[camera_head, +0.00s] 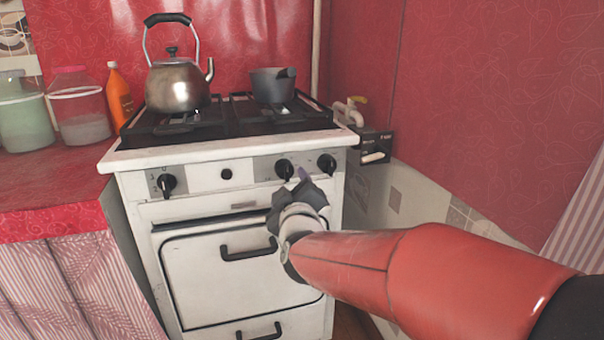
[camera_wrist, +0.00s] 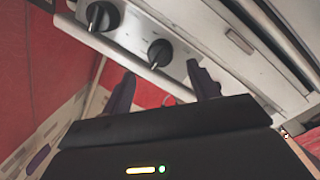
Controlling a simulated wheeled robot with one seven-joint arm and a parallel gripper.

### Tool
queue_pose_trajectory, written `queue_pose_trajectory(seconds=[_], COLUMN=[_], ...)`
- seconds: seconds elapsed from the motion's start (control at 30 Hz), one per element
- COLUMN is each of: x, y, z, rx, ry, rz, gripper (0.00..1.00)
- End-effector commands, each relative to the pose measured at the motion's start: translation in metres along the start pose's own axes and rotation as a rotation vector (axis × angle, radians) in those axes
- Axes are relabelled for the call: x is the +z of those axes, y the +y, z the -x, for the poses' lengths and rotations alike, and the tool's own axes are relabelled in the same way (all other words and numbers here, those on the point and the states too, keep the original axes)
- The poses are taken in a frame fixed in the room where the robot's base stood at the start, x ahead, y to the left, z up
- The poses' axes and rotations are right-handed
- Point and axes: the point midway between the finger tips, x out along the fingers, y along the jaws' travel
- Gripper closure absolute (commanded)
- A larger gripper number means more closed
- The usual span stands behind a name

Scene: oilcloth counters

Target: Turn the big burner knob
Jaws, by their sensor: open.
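The white stove (camera_head: 240,205) carries black knobs on its grey front panel. One knob (camera_head: 166,184) is at the left end. A middle-right knob (camera_head: 284,169) and a far-right knob (camera_head: 326,164) sit side by side. I cannot tell by looks which is the big burner's. My gripper (camera_head: 305,182) is in front of the panel, just below the right pair. In the wrist view my gripper (camera_wrist: 163,82) has its two fingers spread with nothing between them. The middle-right knob (camera_wrist: 160,53) lies ahead of the gap, apparently apart from both fingers. The far-right knob (camera_wrist: 102,16) is off to the upper left.
A steel kettle (camera_head: 178,85) and a dark pot (camera_head: 272,86) stand on the black grates. The oven handle (camera_head: 249,252) juts out below the panel. A red counter (camera_head: 45,190) with jars adjoins at left. A red wall (camera_head: 480,110) rises at right.

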Motion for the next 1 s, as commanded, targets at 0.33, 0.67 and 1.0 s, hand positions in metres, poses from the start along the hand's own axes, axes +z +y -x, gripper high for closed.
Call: queue_pose_trajectory(seconds=[0.33, 0.67, 1.0], x=[0.001, 0.001, 0.001], y=[-0.001, 0.0, 0.0], z=[-0.054, -0.067, -0.067], rx=[-0.003, -0.002, -0.002], ry=[-0.002, -0.001, -0.001], rz=[0.001, -0.002, -0.002], gripper=[0.4, 0.4, 0.7])
